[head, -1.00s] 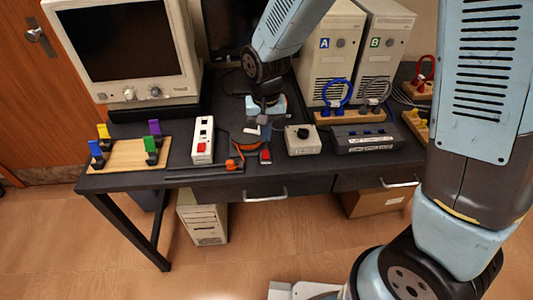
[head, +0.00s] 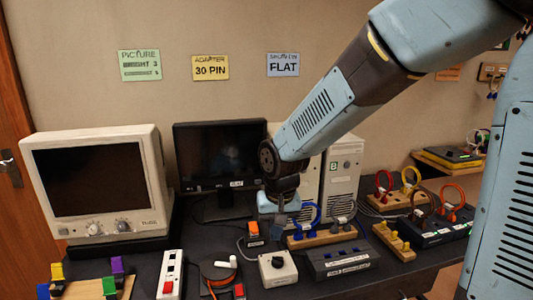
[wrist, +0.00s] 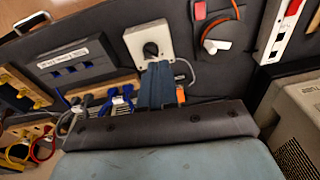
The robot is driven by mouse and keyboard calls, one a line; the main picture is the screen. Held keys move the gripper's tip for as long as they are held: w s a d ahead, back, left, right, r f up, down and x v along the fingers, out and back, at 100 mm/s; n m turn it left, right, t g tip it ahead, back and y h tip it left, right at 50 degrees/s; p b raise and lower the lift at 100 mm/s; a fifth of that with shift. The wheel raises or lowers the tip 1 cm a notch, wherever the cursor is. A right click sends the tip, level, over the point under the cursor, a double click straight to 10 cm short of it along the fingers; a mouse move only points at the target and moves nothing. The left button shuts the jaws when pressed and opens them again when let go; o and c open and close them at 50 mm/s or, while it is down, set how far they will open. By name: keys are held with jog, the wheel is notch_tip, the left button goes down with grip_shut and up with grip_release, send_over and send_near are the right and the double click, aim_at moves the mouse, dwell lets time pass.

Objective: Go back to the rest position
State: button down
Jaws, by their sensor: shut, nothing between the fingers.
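My gripper (head: 281,222) hangs at the end of my arm above the dark desk, in front of the computer towers, in the head view. In the wrist view its fingers (wrist: 158,82) are together with nothing between them. They appear just beside the white box with a black knob (wrist: 149,43), which also shows in the head view (head: 278,268). The gripper is apart from the objects on the desk, as far as I can tell. Its fingertips are small and partly blurred in the head view.
A CRT monitor (head: 96,186) stands at left and a flat monitor (head: 220,163) behind. A power strip (head: 170,275), a dark port box (head: 339,259) and cable boards (head: 322,238) crowd the desk (head: 205,237). Wall notes (head: 210,67) hang above.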

jog(key=s+d+r+t, duration=0.1)
jog(key=s+d+r, duration=0.3)
jog(key=d, duration=0.3)
jog(key=s+d+r+m+t, duration=0.1)
jog(key=s+d+r, duration=0.3)
jog(key=d+r, duration=0.2)
jog(key=s+d+r+m+t, duration=0.1)
jog(key=s+d+r, duration=0.3)
jog(key=d, duration=0.4)
jog(key=shift+s+d+r+t+h, duration=0.2)
jog(key=shift+s+r+t+h, duration=0.2)
jog(key=shift+r+t, duration=0.25)
